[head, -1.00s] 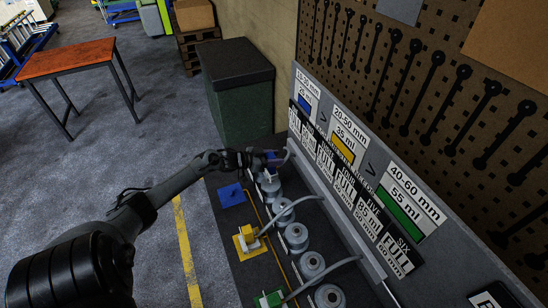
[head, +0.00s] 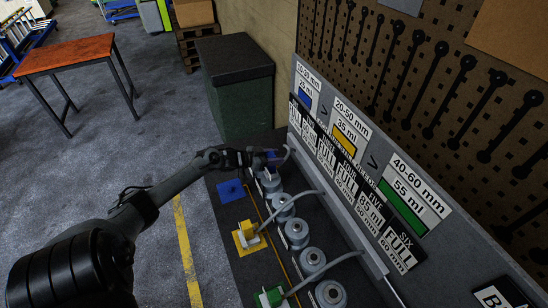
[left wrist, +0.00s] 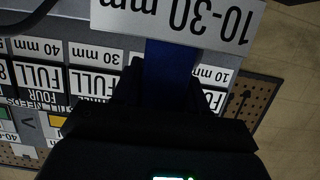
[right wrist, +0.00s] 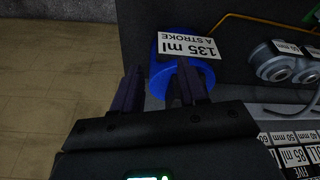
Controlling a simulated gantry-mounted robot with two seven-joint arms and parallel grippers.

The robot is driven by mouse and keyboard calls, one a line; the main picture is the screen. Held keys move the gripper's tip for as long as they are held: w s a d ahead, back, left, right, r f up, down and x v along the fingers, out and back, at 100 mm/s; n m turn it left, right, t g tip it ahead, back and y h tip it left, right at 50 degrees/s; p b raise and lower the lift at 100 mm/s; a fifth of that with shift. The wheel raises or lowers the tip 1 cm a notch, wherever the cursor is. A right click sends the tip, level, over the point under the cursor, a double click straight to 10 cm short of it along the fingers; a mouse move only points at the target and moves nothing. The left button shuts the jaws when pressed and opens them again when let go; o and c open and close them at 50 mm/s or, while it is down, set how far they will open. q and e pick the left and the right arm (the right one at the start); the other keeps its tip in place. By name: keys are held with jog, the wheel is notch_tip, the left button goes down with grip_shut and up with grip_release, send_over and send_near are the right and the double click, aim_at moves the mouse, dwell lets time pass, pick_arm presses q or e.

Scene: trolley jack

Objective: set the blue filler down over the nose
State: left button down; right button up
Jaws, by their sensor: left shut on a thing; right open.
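My left gripper (head: 258,158) is shut on the blue filler (head: 271,157), a small blue block with a grey hose curving from it. The left wrist view shows the blue filler (left wrist: 168,68) between dark fingers, partly behind a "10-30 mm" label. The nose under it is not clearly visible. My right gripper (right wrist: 156,88) is open, fingers apart, near a blue round thing (right wrist: 176,80) labelled "135 ml A STROKE".
A blue pad (head: 231,191) lies bare left of the row. The yellow filler (head: 248,231) sits on a yellow pad and a green one (head: 270,297) is nearer. A sloped label board (head: 345,135) runs along the right. A dark green cabinet (head: 237,95) stands behind.

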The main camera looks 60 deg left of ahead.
pick_arm(q)
jog(key=shift+w+f+b, duration=0.1)
jog(key=shift+f+b, duration=0.45)
jog(key=shift+f, duration=0.1)
jog(key=shift+f+b, duration=0.45)
jog(key=shift+f, duration=0.2)
dwell(0.4)
jog(key=c, duration=0.6)
grip_release()
jog(key=shift+a, duration=0.1)
jog(key=shift+o, duration=0.4)
jog(key=shift+f, duration=0.3)
jog(key=shift+s+r, duration=0.2)
jog(key=shift+s, duration=0.25)
jog(key=p+v, duration=0.1)
jog(key=v, duration=0.9)
jog(key=shift+p, duration=0.35)
jog(key=shift+r, duration=0.1)
